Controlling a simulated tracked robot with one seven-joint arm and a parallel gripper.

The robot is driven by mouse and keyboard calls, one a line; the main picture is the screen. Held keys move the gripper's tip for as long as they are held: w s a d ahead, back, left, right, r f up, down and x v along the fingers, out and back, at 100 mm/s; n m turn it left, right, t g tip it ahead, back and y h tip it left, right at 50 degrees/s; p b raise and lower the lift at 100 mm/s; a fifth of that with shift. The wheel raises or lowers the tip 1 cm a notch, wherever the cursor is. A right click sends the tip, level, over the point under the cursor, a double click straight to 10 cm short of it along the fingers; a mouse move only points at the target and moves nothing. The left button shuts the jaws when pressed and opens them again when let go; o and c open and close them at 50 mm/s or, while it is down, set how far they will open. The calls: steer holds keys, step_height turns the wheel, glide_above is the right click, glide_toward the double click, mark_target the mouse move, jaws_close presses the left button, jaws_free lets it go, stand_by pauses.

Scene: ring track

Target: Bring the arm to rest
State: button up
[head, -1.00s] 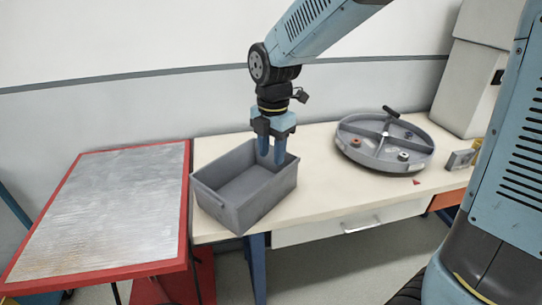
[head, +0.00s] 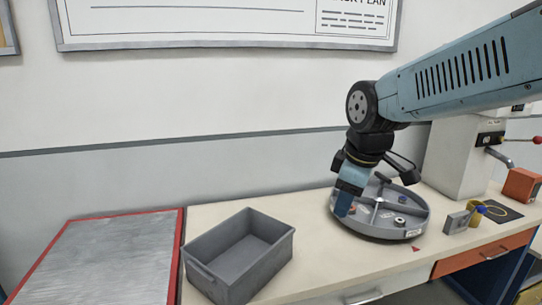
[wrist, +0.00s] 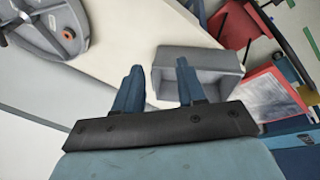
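My gripper (head: 344,207) hangs from the bent arm in front of the left part of the round grey tray in the head view. In the wrist view my gripper (wrist: 160,68) has its two blue fingers apart, with nothing between them. It is raised; the head view does not show its exact height above the table. My arm (head: 450,75) reaches in from the upper right.
The divided round tray (head: 385,231) holds a few small parts. A grey bin (head: 222,285) with an empty-looking inside stands left on the bench (head: 330,275). A red-edged metal-topped table (head: 100,260) is further left. A grey machine (head: 455,160) stands right.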

steer(key=s+d+r+m+t, duration=0.2)
steer(key=s+d+m, duration=0.6)
steer(key=m, duration=0.4)
steer(key=shift+r+h, duration=0.2)
steer(key=shift+h, duration=0.2)
